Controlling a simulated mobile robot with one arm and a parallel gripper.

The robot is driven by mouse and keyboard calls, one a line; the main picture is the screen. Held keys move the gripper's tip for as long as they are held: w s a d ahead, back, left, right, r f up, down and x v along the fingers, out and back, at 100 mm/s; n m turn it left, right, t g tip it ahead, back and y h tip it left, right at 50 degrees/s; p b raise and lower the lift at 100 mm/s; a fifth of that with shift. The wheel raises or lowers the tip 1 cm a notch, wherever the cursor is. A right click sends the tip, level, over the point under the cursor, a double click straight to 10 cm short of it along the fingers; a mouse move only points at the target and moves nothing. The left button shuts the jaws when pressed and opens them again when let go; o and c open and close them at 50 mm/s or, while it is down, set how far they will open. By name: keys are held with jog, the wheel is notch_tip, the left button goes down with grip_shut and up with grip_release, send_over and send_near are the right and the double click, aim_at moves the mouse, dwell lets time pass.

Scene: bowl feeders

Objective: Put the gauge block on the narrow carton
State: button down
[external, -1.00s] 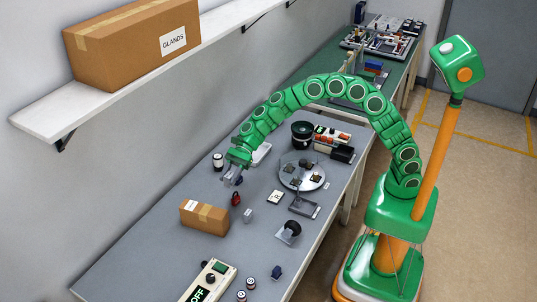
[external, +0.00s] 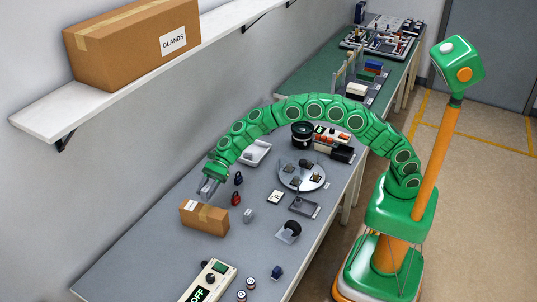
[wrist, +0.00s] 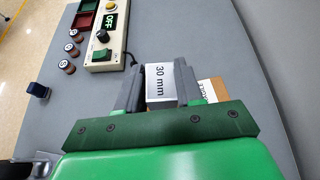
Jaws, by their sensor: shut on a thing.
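My gripper (external: 209,188) is shut on the gauge block (wrist: 160,82), a pale block marked "30 mm" that sits between the two grey fingers in the wrist view. In the external view the block is small and mostly covered by the fingers. The narrow carton (external: 203,218) is a brown taped box with a white label on the bench. The gripper is just behind and above the carton in the external view. In the wrist view part of the carton (wrist: 210,91) shows right of the fingers, partly hidden by the right finger. I cannot tell whether block and carton touch.
A blue padlock (external: 238,178) and a red padlock (external: 236,199) lie right of the gripper. A small grey block (external: 248,215) is right of the carton. A control box (external: 208,282) stands at the front. A shelf (external: 110,88) with a large carton (external: 135,42) hangs above.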

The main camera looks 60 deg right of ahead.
jog(key=shift+w+a+f, duration=0.4)
jog(key=shift+w+f, duration=0.1)
jog(key=shift+f, duration=0.2)
jog(key=shift+w+a+f, duration=0.35)
jog(key=shift+w+f, duration=0.1)
jog(key=shift+f, duration=1.8)
jog(key=c, duration=0.7)
grip_release()
jog(key=shift+f, duration=0.1)
jog(key=shift+d+r, duration=0.45)
jog(key=shift+d, duration=0.1)
jog(key=v, duration=1)
jog(key=shift+d+r, duration=0.15)
jog(key=shift+d, duration=0.2)
